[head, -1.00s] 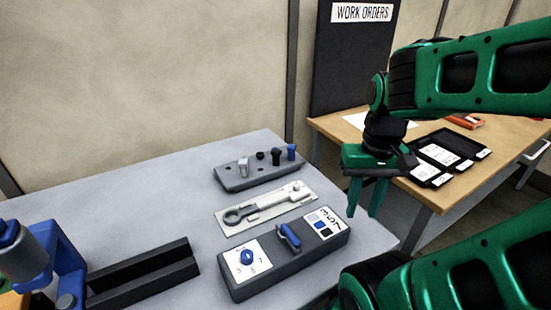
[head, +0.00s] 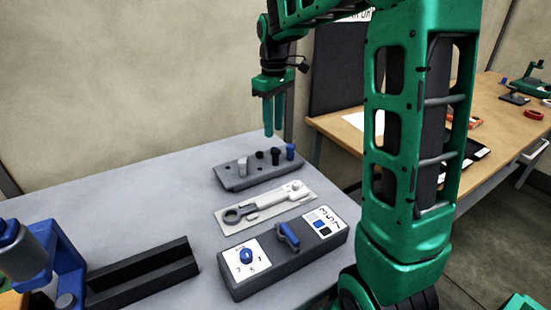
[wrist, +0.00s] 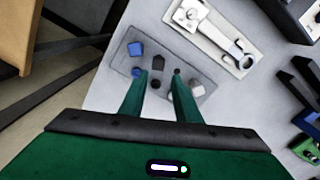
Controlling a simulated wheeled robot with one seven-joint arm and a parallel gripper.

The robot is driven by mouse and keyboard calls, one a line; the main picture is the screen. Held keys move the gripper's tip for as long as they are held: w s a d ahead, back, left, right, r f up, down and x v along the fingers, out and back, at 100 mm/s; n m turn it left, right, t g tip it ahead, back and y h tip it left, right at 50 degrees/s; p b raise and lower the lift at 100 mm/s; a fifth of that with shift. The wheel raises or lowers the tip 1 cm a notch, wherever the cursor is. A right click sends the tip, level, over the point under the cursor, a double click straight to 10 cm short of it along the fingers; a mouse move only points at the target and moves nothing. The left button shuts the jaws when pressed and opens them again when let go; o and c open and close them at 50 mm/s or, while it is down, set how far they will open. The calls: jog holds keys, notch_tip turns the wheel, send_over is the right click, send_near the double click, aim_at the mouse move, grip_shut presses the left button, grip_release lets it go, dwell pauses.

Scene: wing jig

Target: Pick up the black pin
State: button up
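A dark grey pin block (head: 232,183) stands on the grey bench. In it are a black pin (head: 275,157), a blue pin (head: 291,151) to its right and a pale grey pin (head: 242,166) to its left. My gripper (head: 273,131) points down just above the block, apart from the pins, and is empty. In the wrist view, my two fingers (wrist: 160,74) are spread, with the black pin (wrist: 158,62) just beyond the gap between their tips. The blue pin (wrist: 136,48) is left of it. The pale pin (wrist: 197,91) is right of the right finger.
A small black round thing (head: 259,155), pin or hole, is beside the black pin. In front lie a pale plate (head: 230,224) with a grey tool and a dark box (head: 290,262) with blue knobs. A black rail (head: 145,270) lies at left. A wooden table (head: 340,128) is behind right.

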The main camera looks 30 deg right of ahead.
aim_at(275, 150)
jog(key=f, duration=1)
jog(key=shift+d+f, duration=0.2)
jog(key=shift+d, duration=0.1)
grip_shut()
